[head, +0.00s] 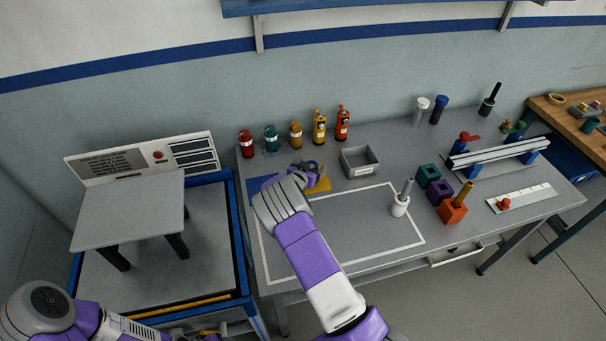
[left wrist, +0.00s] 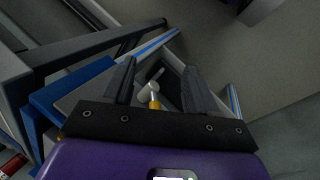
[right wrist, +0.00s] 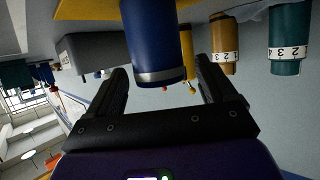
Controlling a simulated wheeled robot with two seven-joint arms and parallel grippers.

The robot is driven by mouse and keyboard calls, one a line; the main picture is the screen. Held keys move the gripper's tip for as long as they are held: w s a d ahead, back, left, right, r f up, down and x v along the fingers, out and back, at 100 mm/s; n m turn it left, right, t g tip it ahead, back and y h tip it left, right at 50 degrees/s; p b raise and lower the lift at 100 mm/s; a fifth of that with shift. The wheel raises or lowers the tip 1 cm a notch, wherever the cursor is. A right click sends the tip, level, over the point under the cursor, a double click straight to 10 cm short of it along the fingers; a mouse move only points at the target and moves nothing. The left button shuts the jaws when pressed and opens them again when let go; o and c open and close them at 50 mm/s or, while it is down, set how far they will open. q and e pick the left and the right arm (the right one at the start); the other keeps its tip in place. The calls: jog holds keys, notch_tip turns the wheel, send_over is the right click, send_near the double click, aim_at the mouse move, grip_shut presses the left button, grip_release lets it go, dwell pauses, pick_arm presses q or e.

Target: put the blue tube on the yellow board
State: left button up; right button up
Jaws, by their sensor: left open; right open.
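A blue tube (right wrist: 153,45) with a silver band near its end shows close up in the right wrist view, between the two spread fingers of my right gripper (right wrist: 165,85). The yellow board (right wrist: 90,9) shows behind the tube's far end, which is cut off at the picture's top, so I cannot tell if they touch. In the head view my right gripper (head: 311,170) is low over the yellow board (head: 323,185) and hides part of it. My left gripper (left wrist: 160,75) is open and empty, over the lower left bench.
Several coloured bottles (head: 296,136) stand behind the board. A grey bin (head: 359,162) is to its right. A white tube holder (head: 400,205) and coloured blocks (head: 440,192) stand farther right. A grey stand (head: 128,208) is on the left bench.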

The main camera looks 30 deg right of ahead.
jog(key=v, duration=0.9)
jog(key=shift+p, duration=0.45)
jog(key=shift+r, duration=0.15)
